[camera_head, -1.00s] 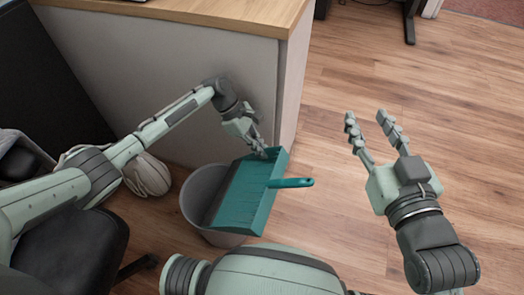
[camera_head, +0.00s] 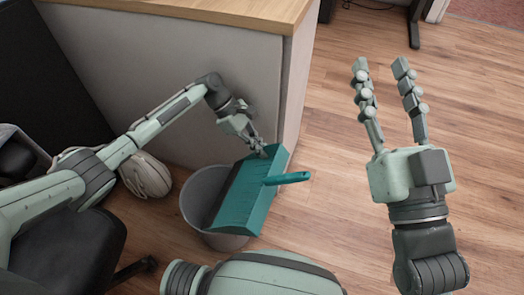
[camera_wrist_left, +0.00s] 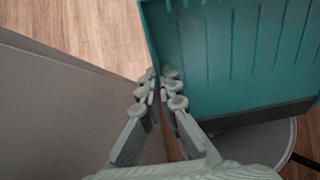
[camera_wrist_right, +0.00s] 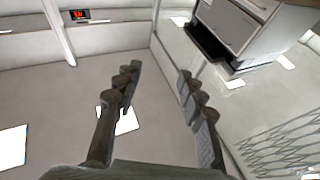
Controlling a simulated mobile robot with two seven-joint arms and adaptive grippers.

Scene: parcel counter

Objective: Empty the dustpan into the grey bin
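The teal dustpan (camera_head: 243,203) is over the grey bin (camera_head: 192,204), tilted with its open edge toward the bin's inside. Its handle (camera_head: 287,178) points right. My left gripper (camera_head: 260,149) is shut on the far side wall of the dustpan; the left wrist view shows its fingertips (camera_wrist_left: 160,88) closed together on the wall of the dustpan (camera_wrist_left: 235,60). In the left wrist view, part of the bin's rim (camera_wrist_left: 288,145) shows below the pan. My right gripper (camera_head: 383,80) is open and empty, raised at the right; its spread fingers also show in the right wrist view (camera_wrist_right: 158,95). The bin's contents are hidden.
A grey counter with a wooden top (camera_head: 200,10) stands close behind the bin and left arm. A dark chair (camera_head: 65,250) and a pale bag (camera_head: 147,176) are at the left. The wooden floor (camera_head: 335,120) at the right is clear.

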